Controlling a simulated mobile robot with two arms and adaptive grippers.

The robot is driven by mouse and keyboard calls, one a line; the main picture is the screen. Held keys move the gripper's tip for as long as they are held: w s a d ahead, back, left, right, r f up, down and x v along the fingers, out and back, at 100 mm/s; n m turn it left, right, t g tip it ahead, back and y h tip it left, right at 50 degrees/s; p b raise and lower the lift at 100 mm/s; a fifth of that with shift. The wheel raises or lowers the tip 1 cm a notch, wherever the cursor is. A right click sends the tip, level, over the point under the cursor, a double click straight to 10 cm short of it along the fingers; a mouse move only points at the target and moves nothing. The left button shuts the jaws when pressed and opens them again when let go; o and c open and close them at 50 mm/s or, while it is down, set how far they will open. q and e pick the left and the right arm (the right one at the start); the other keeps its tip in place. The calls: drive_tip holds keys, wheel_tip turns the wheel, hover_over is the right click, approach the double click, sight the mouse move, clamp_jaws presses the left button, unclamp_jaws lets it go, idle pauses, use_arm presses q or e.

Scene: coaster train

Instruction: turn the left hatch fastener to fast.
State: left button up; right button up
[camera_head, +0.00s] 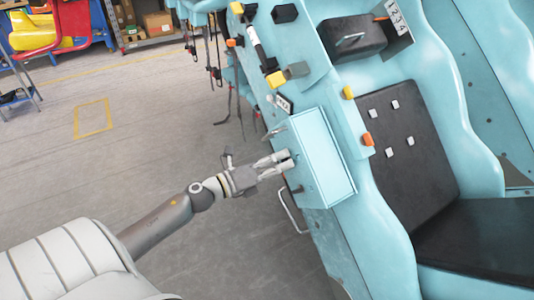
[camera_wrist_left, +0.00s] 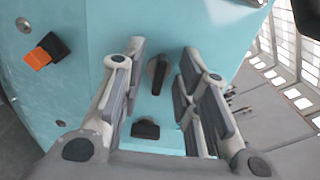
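The pale blue hatch box (camera_head: 323,150) is on the side of the blue coaster car. My left gripper (camera_head: 283,161) is at the face of this box, its fingers pointing at it. In the left wrist view the two fingers of my left gripper (camera_wrist_left: 160,88) are apart. A dark fastener knob (camera_wrist_left: 158,75) shows in the gap between them, its long side nearly upright in that view. I see no finger clearly touching it. A second dark piece (camera_wrist_left: 145,129) is lower on the blue surface. My right gripper is not in view.
A grey bent handle (camera_head: 276,132) juts out near the box's upper end, and a metal rail (camera_head: 291,214) is below my gripper. An orange block (camera_wrist_left: 40,57) is on the blue panel. The black seat (camera_head: 410,160) is to the right; open floor (camera_head: 130,150) is left.

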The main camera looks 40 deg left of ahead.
use_arm(q)
drive_tip(key=v, duration=1.1)
drive_tip(key=shift+s, duration=0.4)
drive_tip(key=shift+a, duration=0.15)
drive_tip(key=a+f+n+g+y, duration=0.1)
drive_tip(key=a+f+n+y, duration=0.2)
drive_tip(key=f+n, duration=0.45)
drive_tip(key=a+f+n+y, duration=0.3)
drive_tip(key=f+n, duration=0.1)
drive_tip(key=f, duration=0.6)
drive_tip(key=s+d+f+n+g+y+p, duration=0.15)
drive_tip(key=s+f+n, duration=0.25)
drive_tip(key=f, duration=0.5)
drive_tip(key=s+d+f+n+g+y, duration=0.1)
drive_tip(key=s+f+n+g, duration=0.25)
drive_tip(key=f, duration=0.55)
drive_tip(key=s+d+f+n+g, duration=0.3)
drive_tip(key=s+d+f, duration=0.2)
drive_tip(key=s, duration=0.3)
drive_tip(key=s+d+f+n+g+h, duration=0.1)
drive_tip(key=s+d+f+n+g, duration=0.2)
drive_tip(key=s+d+f, duration=0.3)
drive_tip(key=s+d+f+n+g+p, duration=0.1)
drive_tip(key=s+d+f+n+g, duration=0.2)
drive_tip(key=s+d+f, duration=0.3)
drive_tip(key=s+f, duration=0.3)
drive_tip(key=s, duration=0.3)
drive_tip(key=shift+s+g+h, duration=0.15)
drive_tip(key=shift+g+h, duration=0.2)
drive_tip(key=shift+g, duration=0.05)
